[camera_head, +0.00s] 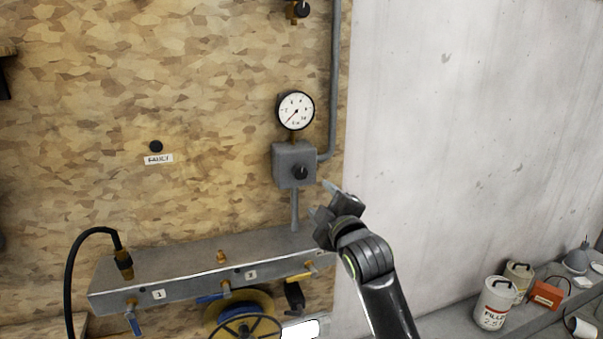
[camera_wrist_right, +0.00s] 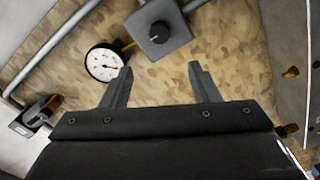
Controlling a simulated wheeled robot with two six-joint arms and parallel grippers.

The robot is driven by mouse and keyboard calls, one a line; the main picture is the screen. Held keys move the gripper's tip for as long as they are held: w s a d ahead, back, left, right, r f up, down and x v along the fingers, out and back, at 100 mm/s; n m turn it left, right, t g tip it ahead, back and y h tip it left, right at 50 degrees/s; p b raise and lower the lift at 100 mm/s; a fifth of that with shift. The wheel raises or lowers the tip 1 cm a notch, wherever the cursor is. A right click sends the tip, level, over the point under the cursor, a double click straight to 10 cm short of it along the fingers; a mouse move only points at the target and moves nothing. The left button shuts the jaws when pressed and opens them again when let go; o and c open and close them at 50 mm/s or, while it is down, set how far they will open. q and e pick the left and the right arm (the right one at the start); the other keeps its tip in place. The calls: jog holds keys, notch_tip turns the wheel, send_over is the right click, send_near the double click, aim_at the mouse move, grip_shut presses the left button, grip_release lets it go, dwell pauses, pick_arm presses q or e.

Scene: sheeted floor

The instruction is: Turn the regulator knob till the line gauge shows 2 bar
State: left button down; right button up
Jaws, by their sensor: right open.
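The regulator is a grey box (camera_head: 283,160) on the chipboard wall, with a black knob (camera_head: 301,172) on its front. Above it sits the round white line gauge (camera_head: 295,110); its red needle points to the lower left, near the low end, and the figures are too small to read. My right gripper (camera_head: 322,199) is open and empty, just below and to the right of the knob, apart from it. In the wrist view the knob (camera_wrist_right: 159,30) lies beyond the gap between the open fingers (camera_wrist_right: 160,68), with the gauge (camera_wrist_right: 104,64) to the left. My left gripper is out of view.
A grey pipe (camera_head: 335,80) runs up beside the box. Below is a metal manifold (camera_head: 190,268) with valves and a black hose (camera_head: 72,270). A yellow reel (camera_head: 262,303) hangs under it. Paint cans (camera_head: 495,300) stand at the lower right.

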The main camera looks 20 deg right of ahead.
aim_at(301, 174)
jog(key=w+p, duration=0.3)
jog(key=w, duration=0.9)
jog(key=shift+w+a, duration=0.1)
jog(key=shift+w, duration=1.2)
jog(key=shift+c, duration=0.3)
jog(key=shift+f, duration=0.1)
jog(key=c, duration=0.9)
